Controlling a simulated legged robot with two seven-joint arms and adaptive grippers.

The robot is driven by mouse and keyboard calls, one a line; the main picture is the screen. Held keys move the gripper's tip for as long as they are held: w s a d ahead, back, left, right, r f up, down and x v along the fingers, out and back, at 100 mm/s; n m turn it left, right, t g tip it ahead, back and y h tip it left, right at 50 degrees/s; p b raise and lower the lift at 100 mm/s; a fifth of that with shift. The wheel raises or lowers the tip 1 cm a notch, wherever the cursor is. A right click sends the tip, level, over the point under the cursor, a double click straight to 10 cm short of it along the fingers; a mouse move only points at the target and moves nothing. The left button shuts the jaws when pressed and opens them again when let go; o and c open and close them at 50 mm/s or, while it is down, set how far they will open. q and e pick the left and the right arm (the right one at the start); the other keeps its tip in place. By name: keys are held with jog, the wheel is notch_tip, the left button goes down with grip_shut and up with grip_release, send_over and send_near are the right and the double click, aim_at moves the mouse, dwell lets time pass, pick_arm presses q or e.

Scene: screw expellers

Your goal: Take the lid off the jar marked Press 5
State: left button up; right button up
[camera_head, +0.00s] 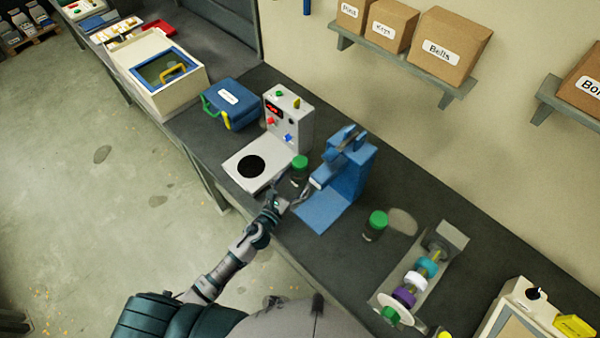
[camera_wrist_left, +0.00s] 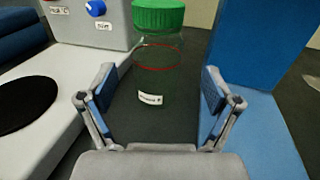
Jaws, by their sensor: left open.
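A clear green-tinted jar (camera_head: 298,178) with a green lid (camera_head: 300,162) stands on the dark bench between the white machine and the blue press. In the left wrist view the jar (camera_wrist_left: 155,75) is upright, with its green lid (camera_wrist_left: 158,15) on, a red ring line and a small white label too small to read for certain. My left gripper (camera_head: 291,198) is open in front of the jar; its fingers (camera_wrist_left: 157,92) appear on either side of the jar's lower body, apart from it. A second green-lidded jar (camera_head: 374,228) stands right of the press. My right gripper is not in view.
The white machine (camera_head: 290,118) with its plate and black disc is left of the jar. The blue press (camera_head: 345,180) stands close on the right. A roller device (camera_head: 419,270) sits further right. Open bench lies around the second jar.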

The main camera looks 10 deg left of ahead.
aim_at(295, 177)
pick_arm(q)
jog(key=x, duration=0.4)
jog(key=shift+w+r, duration=0.1)
jog(key=shift+w, duration=0.35)
jog(key=shift+s, duration=0.1)
jog(key=c, duration=1.5)
jog(key=shift+r, duration=0.15)
